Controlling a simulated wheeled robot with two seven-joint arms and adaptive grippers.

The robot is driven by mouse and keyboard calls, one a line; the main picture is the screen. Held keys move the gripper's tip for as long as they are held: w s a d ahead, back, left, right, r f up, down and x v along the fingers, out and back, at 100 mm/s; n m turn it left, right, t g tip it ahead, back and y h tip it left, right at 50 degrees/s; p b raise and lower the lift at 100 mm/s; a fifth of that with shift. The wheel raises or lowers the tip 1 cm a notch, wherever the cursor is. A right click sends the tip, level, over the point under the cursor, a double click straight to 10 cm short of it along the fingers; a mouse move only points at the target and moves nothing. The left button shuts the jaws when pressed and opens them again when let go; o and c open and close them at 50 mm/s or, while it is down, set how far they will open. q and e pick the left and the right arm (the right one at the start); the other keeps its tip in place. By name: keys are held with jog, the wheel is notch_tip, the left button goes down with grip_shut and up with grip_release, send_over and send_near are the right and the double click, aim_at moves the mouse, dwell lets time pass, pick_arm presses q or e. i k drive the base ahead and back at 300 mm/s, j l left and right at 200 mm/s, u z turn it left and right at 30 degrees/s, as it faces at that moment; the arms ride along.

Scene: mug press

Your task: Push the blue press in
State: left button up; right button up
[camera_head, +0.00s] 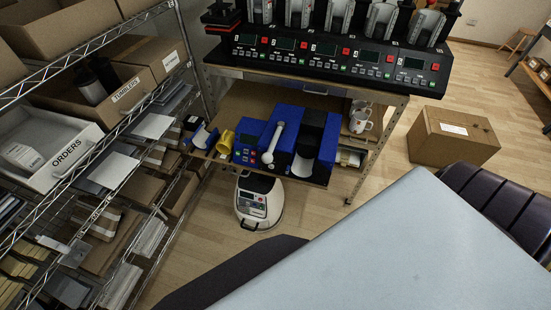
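The blue press (301,147) stands on the lower shelf of the workbench (249,102), near the shelf's front edge. It has a pale lever with a round knob (268,158) and a dark curved clamp section on its right side. A small control panel shows on its left part. A yellow mug (226,142) is just left of the press. Neither of my grippers is in view.
Several black mug presses with displays (335,55) line the bench top. White mugs (360,121) stand right of the blue press. A wire rack with boxes and an orders bin (70,155) fills the left. A cardboard box (453,137) sits on the floor. A large pale surface (410,250) covers the lower right.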

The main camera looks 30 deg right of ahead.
aim_at(312, 131)
jog(key=z, duration=0.85)
